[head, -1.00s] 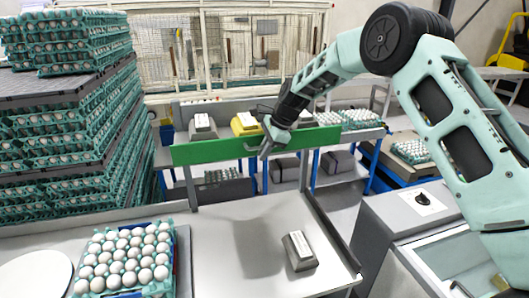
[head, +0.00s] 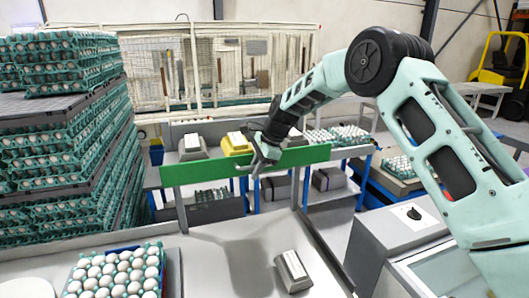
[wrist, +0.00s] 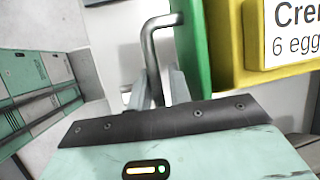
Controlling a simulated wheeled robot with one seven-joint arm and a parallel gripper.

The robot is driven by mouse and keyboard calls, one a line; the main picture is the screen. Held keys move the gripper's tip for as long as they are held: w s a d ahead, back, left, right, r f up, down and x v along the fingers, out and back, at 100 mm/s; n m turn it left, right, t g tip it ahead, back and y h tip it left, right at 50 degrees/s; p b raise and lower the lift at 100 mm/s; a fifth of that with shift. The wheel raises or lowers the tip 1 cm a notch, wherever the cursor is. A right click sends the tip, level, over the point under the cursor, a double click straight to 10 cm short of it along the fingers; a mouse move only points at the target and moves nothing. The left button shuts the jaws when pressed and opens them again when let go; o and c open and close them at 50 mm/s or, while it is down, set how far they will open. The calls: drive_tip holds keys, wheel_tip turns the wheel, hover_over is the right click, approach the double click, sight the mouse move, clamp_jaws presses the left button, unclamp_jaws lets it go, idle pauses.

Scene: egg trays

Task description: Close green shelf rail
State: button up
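The green shelf rail (head: 200,171) spans the front of a shelf beyond the steel table in the head view. In the wrist view part of the rail (wrist: 195,40) stands close on the right, with its bent metal handle (wrist: 152,50) sticking out to the left. My gripper (head: 256,170) is at the handle, in front of the rail. In the wrist view my gripper's fingers (wrist: 158,85) are close together, with the handle's bar running down between them. They look shut on it, though the contact itself is partly hidden.
Behind the rail are a grey box (head: 193,148), a yellow box (head: 237,144) and egg trays (head: 338,134). Tall egg stacks (head: 65,160) stand at left. A grey box (head: 292,271) and a tray of eggs (head: 118,270) sit on the table (head: 215,265).

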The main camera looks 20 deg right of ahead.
drive_tip(key=b+v, duration=0.6)
drive_tip(key=v, duration=1)
drive_tip(key=shift+d+r, duration=0.25)
drive_tip(key=shift+r, duration=0.05)
drive_tip(key=shift+s, duration=0.1)
